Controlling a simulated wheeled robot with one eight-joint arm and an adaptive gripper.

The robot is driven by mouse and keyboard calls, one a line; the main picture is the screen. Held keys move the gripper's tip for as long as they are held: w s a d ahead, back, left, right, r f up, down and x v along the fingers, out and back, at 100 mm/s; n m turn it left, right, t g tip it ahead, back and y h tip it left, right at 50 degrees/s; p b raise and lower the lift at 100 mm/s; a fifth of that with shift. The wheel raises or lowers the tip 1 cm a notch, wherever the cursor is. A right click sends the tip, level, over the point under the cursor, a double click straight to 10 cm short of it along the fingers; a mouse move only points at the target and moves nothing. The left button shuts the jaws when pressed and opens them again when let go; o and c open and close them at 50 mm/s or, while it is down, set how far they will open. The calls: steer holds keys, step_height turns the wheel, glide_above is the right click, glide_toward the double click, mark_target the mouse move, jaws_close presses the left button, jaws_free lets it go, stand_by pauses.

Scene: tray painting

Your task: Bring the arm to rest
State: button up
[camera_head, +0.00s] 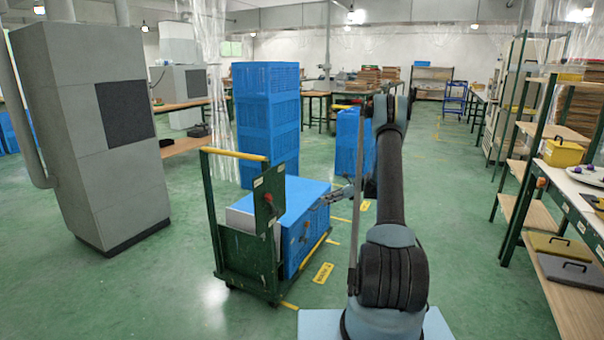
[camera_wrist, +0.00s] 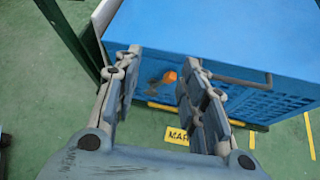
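My arm rises in the middle of the head view and bends down at its far end. My gripper (camera_head: 338,194) points left there, beside the right side of the blue box (camera_head: 308,190) on the green cart. In the wrist view my gripper (camera_wrist: 161,65) has its two fingers apart with nothing between them. The blue box (camera_wrist: 230,35) lies beyond the fingertips, and a small orange piece (camera_wrist: 169,77) shows in the gap. I cannot tell whether a finger touches the box.
The green cart (camera_head: 244,252) stands left of my arm, with stacked blue crates (camera_head: 266,110) behind it. A grey cabinet (camera_head: 95,130) stands at left. Green floor (camera_head: 470,230) between is clear.

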steer(key=s+a+r+n+g+h, duration=0.15)
steer(key=s+r+n+h, duration=0.7)
steer(key=s+r, duration=1.7)
steer(key=s+d+f+n, duration=0.2)
steer(key=s+n, duration=0.7)
steer(key=s, duration=1.2)
steer(key=s+d+f+n+h, duration=0.1)
steer(key=s+d+f+n, duration=0.1)
steer(key=s, duration=0.5)
steer(key=s+d+f+n+h, duration=0.2)
steer(key=s+f+n, duration=0.2)
steer(key=s, duration=0.4)
steer(key=shift+d+f, duration=0.25)
steer(key=shift+f, duration=0.4)
steer(key=shift+t, duration=0.25)
